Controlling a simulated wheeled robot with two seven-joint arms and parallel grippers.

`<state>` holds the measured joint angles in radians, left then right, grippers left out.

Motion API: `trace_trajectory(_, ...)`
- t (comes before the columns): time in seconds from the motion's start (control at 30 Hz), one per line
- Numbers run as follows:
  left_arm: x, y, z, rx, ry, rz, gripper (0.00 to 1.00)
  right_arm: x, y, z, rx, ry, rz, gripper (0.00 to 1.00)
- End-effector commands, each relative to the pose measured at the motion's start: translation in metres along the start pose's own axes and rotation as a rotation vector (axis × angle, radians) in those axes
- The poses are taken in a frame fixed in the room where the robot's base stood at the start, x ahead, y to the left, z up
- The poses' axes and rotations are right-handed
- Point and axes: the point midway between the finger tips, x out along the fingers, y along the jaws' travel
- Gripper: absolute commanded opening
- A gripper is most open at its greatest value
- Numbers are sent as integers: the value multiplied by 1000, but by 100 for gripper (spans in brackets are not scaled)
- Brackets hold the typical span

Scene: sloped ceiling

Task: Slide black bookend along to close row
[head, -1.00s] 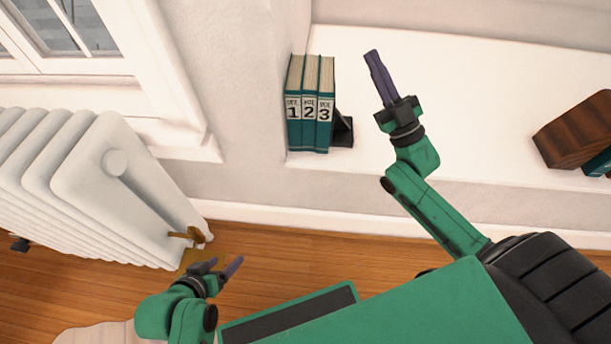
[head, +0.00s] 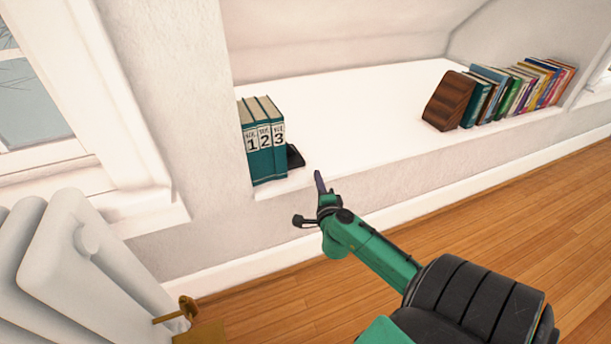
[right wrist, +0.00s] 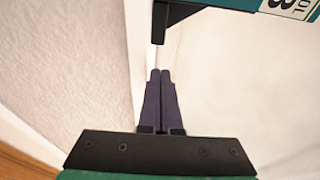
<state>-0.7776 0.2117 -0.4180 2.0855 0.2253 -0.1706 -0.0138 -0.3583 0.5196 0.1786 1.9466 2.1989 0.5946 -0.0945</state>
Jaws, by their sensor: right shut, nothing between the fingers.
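Three teal books labelled VOL 1, 2 and 3 (head: 262,152) stand upright in a row at the left end of the white shelf (head: 360,120). The black bookend (head: 294,157) is at the right side of volume 3, partly hidden by it. In the right wrist view the bookend (right wrist: 176,14) shows at the top beside a teal book. My right gripper (head: 319,181) is shut and empty at the shelf's front edge, right of the bookend and apart from it. Its closed fingers (right wrist: 160,100) point toward the bookend in the right wrist view. My left gripper is out of view.
A brown wooden bookend (head: 449,102) and a row of several coloured books (head: 515,88) stand at the shelf's right end. The middle of the shelf is clear. A white radiator (head: 60,260) stands at lower left.

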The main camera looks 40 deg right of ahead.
Motion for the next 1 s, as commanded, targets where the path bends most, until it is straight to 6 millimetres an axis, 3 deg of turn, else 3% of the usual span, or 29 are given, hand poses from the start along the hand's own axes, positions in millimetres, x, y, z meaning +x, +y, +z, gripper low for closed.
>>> trace_trajectory(0.1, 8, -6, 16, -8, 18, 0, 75, 24, 4, 5, 0, -1, -4, 0)
trace_trajectory(0.23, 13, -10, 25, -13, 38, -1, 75, 39, 4, 20, 0, 1, -3, 0)
trace_trajectory(0.67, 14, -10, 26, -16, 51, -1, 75, 46, 0, 28, -3, 0, 0, 0)
trace_trajectory(0.77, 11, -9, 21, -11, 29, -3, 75, 47, -4, 28, -1, 5, -1, 0)
trace_trajectory(1.0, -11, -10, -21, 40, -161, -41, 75, 55, -11, 29, 4, 18, -6, 0)
